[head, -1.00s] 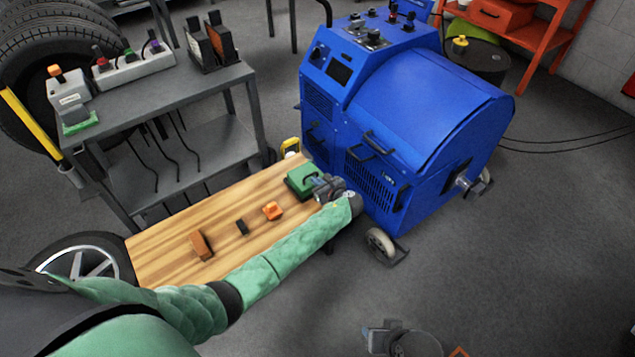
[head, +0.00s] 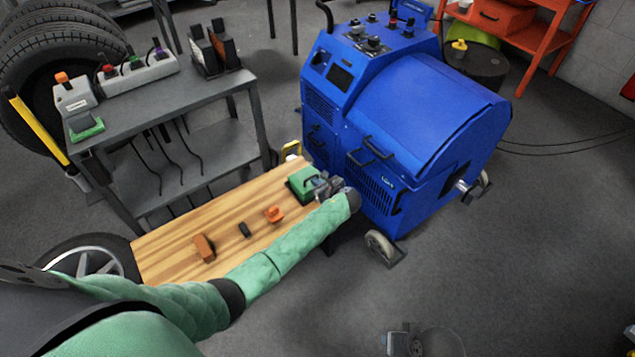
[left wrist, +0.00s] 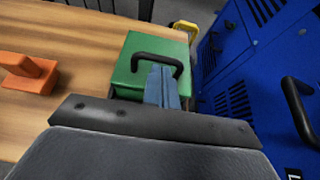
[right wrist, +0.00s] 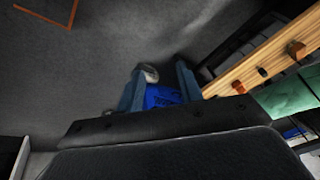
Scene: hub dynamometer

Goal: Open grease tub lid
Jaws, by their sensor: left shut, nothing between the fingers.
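The green grease tub (head: 301,181) stands at the far right end of the wooden bench. In the left wrist view its green lid (left wrist: 132,66) looks closed and carries a black loop handle (left wrist: 142,57). My left gripper (head: 324,186) is at the tub's near right side. Its blue fingers (left wrist: 164,80) are together with nothing held, over the lid right by the handle; I cannot tell whether they touch it. My right gripper (head: 397,340) is low over the floor, away from the bench. In the right wrist view its fingers (right wrist: 160,88) are apart and empty.
On the bench (head: 165,245) lie an orange block (head: 273,214), a small dark piece (head: 244,230) and a brown block (head: 204,247). The blue dynamometer (head: 400,130) stands close to the right of the tub. A grey cart (head: 200,95) is behind the bench.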

